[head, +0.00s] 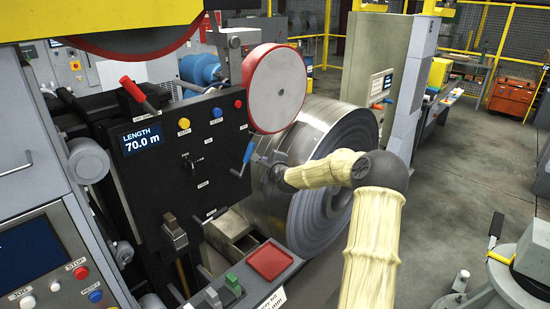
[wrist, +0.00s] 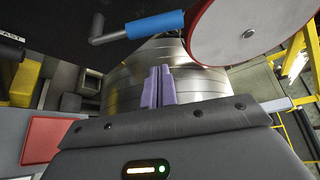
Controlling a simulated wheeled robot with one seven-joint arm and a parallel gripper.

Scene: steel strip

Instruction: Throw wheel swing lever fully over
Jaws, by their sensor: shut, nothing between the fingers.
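Another lever with a red grip (head: 132,88) stands at the panel's upper left. No readable label shows which one is the wheel swing lever. My gripper (head: 262,160) is just right of the blue grip, in front of the steel coil. In the wrist view its purple fingers (wrist: 157,86) are shut and empty, apart from the blue grip.
The big steel coil (head: 345,125) stands close behind my gripper. The black panel (head: 150,160) carries buttons, a small selector and a display reading 70.0 m. A red tray (head: 269,262) sits below at the front. Open floor (head: 450,170) lies to the right.

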